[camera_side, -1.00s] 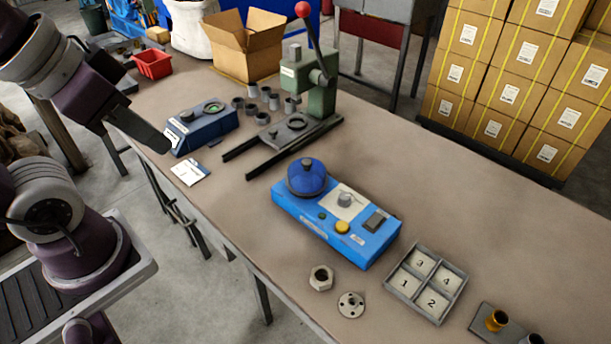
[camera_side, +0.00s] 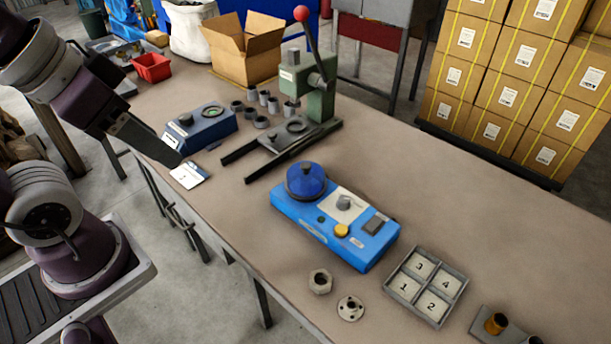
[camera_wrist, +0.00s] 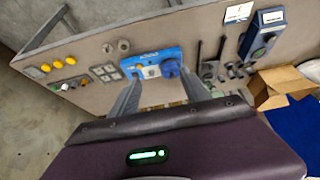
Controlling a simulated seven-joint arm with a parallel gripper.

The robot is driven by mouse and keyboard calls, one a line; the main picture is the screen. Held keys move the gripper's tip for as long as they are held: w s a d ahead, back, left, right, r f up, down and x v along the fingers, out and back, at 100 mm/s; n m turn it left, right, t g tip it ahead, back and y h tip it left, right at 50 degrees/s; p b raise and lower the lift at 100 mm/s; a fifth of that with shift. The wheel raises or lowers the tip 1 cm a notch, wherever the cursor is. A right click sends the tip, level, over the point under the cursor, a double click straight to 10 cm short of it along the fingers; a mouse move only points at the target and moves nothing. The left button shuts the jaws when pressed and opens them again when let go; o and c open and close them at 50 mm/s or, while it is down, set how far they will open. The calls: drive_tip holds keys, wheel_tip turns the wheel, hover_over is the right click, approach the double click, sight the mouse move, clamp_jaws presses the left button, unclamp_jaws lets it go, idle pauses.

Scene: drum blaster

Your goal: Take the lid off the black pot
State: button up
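A translucent blue dome lid (camera_side: 306,178) with a dark knob sits on a dark round rim at the left end of a blue machine (camera_side: 355,245). No separate black pot is clear; what lies under the dome is hard to make out. In the wrist view, the blue dome (camera_wrist: 170,69) is at the right end of the machine (camera_wrist: 146,57). My gripper (camera_wrist: 162,80) is open and empty, its two fingers spread in front of the machine. In the side view, my gripper (camera_side: 178,160) is well left of the dome, above the table's left edge.
A green lever press (camera_side: 308,90) stands behind the machine, beside a blue-grey gauge box (camera_side: 200,128) and several grey cups. A numbered tray (camera_side: 398,302), a nut (camera_side: 320,281) and a flange (camera_side: 351,308) lie in front.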

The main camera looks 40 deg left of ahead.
drive_tip(key=o, duration=0.9)
drive_tip(key=shift+c, duration=0.2)
drive_tip(key=n+g, duration=0.5)
drive_tip(key=n, duration=1.1)
hover_over(306, 164)
drive_tip(key=s, duration=0.2)
wheel_tip(306, 164, down, 17)
drive_tip(key=f, duration=0.4)
drive_tip(key=w+f+n, duration=0.1)
drive_tip(key=f, duration=0.3)
drive_tip(key=w+f+n, duration=0.1)
drive_tip(key=f, duration=0.3)
drive_tip(key=shift+g, duration=0.3)
